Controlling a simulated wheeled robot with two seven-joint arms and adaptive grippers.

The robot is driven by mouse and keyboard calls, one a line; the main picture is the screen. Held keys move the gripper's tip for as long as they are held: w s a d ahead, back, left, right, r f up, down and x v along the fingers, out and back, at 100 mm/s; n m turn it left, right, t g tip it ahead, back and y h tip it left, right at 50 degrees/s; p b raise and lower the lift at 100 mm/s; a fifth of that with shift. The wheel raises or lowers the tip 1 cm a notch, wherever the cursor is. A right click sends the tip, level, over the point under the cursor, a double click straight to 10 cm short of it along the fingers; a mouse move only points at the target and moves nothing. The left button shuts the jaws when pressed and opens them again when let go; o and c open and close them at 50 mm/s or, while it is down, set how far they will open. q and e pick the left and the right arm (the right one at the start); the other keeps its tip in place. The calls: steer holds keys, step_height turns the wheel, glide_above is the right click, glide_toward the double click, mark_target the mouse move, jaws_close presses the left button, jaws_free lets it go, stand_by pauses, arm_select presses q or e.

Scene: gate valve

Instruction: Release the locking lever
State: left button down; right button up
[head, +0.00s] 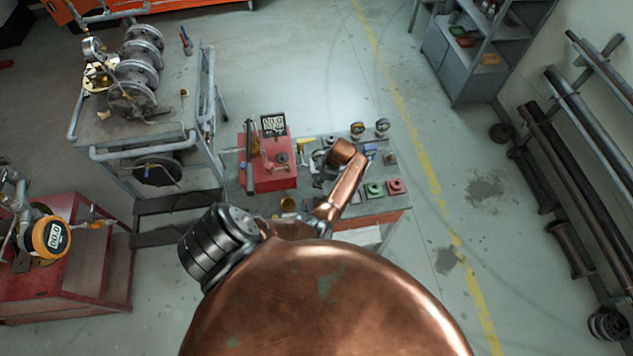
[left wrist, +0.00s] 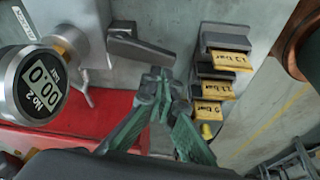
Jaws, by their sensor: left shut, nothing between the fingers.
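The grey locking lever (left wrist: 140,47) shows in the left wrist view, at the upper middle. It points to the right across the front of a grey block (left wrist: 150,15). My left gripper (left wrist: 160,77) has teal fingers that meet at the tips, with nothing between them. The fingertips are just below the lever's free end; I cannot tell whether they touch it. In the head view my left arm reaches over the bench, and the gripper (head: 320,166) is small and partly hidden. The lever is too small to tell there. My right gripper is not in view.
A round digital gauge (left wrist: 40,88) stands left of the lever. Yellow pressure tags (left wrist: 218,91) on dark holders are close on the right. A red box (head: 268,172) stands on the bench. A pipe trolley (head: 140,122) is at the left. Open floor lies right of the bench.

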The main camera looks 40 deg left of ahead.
arm_select(q)
steer(key=shift+r, duration=0.15)
steer(key=shift+d+r+p, duration=0.1)
steer(key=shift+r+p, duration=0.1)
steer(key=shift+p, duration=0.1)
steer(key=p+v, duration=0.6)
steer(key=v, duration=0.3)
steer(key=shift+p, duration=0.4)
steer(key=shift+w+r, duration=0.1)
steer(key=shift+w, duration=0.05)
